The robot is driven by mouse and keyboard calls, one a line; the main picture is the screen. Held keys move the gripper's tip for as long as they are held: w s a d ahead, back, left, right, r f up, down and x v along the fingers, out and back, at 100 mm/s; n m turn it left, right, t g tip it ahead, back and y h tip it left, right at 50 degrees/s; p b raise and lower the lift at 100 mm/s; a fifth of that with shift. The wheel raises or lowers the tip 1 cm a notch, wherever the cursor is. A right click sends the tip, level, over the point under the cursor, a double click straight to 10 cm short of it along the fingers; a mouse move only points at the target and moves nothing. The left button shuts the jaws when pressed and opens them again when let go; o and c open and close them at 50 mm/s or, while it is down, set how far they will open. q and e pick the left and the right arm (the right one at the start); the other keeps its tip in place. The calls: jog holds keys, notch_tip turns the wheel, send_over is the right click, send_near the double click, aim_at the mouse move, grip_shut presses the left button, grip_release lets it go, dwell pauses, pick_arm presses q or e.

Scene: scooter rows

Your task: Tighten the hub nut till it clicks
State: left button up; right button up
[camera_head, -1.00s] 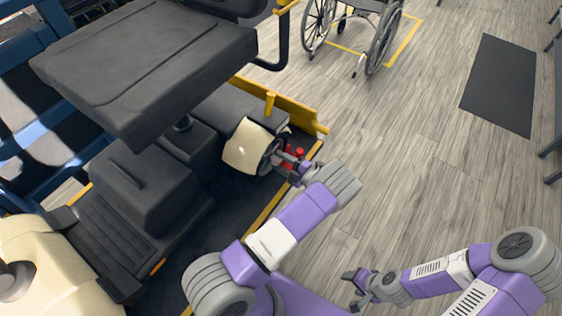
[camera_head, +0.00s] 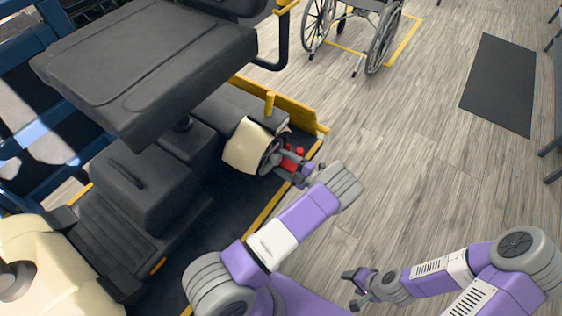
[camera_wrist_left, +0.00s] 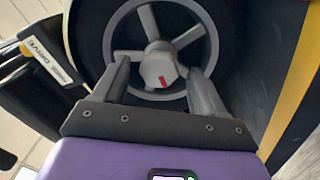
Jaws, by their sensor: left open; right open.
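The hub nut (camera_wrist_left: 159,70) is a light grey knob with a short red mark, at the centre of a spoked wheel (camera_wrist_left: 185,40) in the left wrist view. My left gripper (camera_wrist_left: 160,88) is open, with one finger on each side of the nut; I cannot tell whether they touch it. In the head view my left gripper (camera_head: 283,161) is at the outer side of the scooter's rear wheel (camera_head: 266,158) and hides the nut. My right gripper (camera_head: 356,288) is open and empty above the floor at the lower right, away from the scooter.
The black scooter seat (camera_head: 145,65) overhangs left of the wheel. A cream fender (camera_head: 240,147) covers part of it. A red part (camera_head: 299,150) is close to my left gripper.

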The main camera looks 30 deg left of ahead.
pick_arm(q)
jog(key=d, duration=0.6)
jog(key=shift+s, duration=0.3)
jog(key=shift+p, duration=0.35)
